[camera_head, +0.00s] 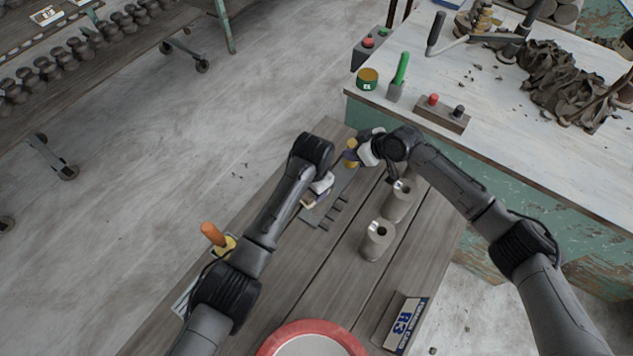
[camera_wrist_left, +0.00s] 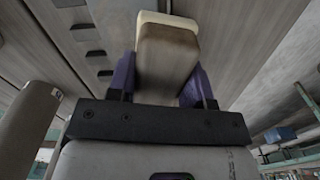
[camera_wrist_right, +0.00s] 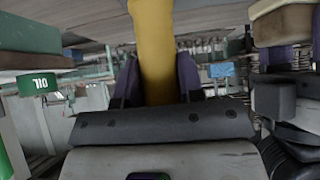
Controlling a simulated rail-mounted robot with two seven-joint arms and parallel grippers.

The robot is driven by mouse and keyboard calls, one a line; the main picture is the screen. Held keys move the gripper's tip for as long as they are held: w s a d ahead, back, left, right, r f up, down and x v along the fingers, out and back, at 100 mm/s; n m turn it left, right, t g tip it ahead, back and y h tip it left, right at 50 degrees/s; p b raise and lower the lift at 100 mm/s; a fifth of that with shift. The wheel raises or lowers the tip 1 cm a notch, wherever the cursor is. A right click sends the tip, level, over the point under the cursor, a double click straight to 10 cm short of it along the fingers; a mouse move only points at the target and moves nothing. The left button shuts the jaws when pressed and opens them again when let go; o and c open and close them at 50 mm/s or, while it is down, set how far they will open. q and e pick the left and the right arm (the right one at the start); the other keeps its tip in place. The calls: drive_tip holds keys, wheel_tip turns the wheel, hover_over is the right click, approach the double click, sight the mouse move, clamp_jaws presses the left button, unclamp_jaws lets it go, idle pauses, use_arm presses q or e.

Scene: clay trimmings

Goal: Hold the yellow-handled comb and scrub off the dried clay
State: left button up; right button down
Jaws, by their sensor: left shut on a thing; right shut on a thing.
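My left gripper (camera_head: 320,188) is shut on a cream and brown block (camera_wrist_left: 166,52), close to the comb's toothed end. The block shows at the upper right of the right wrist view (camera_wrist_right: 285,25). Whether the block touches the comb is unclear. I cannot make out dried clay on the comb.
Two grey cylinders (camera_head: 377,240) stand right of the comb. A box marked R3 (camera_head: 405,322) and a red-rimmed round dish (camera_head: 310,341) are at the front. An orange-handled tool (camera_head: 213,234) lies left of my left arm. The pale worktable (camera_head: 480,110) holds clay scraps and tools.

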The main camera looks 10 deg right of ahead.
sight(324, 219)
use_arm(q)
drive_tip(key=s+d, duration=0.4)
drive_tip(key=shift+s+d+f, duration=0.15)
drive_tip(key=shift+s+d, duration=0.1)
drive_tip(key=shift+d, duration=0.05)
drive_tip(key=shift+s+a, duration=0.55)
drive_tip(key=shift+a, duration=0.4)
drive_tip(key=shift+w+a, duration=2.15)
drive_tip(key=shift+a, duration=0.05)
drive_tip(key=shift+a+f, duration=0.1)
drive_tip(key=shift+a, duration=0.15)
drive_tip(key=shift+s+a, duration=0.55)
drive_tip(key=shift+s, duration=0.05)
drive_tip(key=shift+s+d+r, duration=0.15)
drive_tip(key=shift+s+r, duration=0.05)
drive_tip(key=shift+s, duration=0.1)
drive_tip(key=shift+s+d, duration=2.15)
drive_tip(key=shift+d, duration=0.1)
wheel_tip(324, 219, up, 2)
drive_tip(key=shift+d+r, duration=0.1)
drive_tip(key=shift+r, duration=0.1)
use_arm(e)
drive_tip(key=shift+s, duration=0.1)
use_arm(q)
wheel_tip(324, 219, up, 6)
